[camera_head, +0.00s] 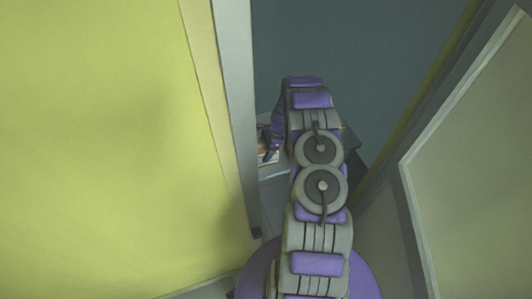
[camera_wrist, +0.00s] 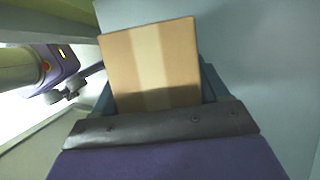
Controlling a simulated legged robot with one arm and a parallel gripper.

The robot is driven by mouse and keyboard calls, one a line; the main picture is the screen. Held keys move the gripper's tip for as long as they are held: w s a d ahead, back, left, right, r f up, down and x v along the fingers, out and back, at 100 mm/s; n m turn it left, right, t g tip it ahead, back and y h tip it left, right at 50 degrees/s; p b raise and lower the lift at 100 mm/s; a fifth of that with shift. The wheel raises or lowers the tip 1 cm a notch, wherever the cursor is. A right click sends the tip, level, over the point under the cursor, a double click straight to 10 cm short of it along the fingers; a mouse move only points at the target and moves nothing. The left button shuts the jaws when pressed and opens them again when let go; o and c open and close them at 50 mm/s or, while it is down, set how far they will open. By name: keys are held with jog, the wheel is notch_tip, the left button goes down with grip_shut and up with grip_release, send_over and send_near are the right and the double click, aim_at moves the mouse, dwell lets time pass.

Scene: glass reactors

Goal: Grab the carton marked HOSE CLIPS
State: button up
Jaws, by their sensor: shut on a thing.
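A brown cardboard carton (camera_wrist: 152,62) with a paler tape strip down its middle fills the centre of the wrist view. My gripper (camera_wrist: 158,92) is shut on it, with a dark finger showing at each side. No lettering shows on the face in view, so I cannot read the HOSE CLIPS mark. In the head view my gripper (camera_head: 269,152) is small and partly hidden behind my arm. Something pale and brown shows beside it, too small to make out.
A large yellow-green panel (camera_head: 100,140) with a grey edge post (camera_head: 236,110) stands close on the left of my arm. A framed panel (camera_head: 475,170) stands on the right. A grey surface (camera_head: 273,186) lies below my gripper. My arm reaches through the gap between the panels.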

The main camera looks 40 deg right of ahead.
jog(key=c, duration=0.6)
jog(key=shift+r, duration=0.2)
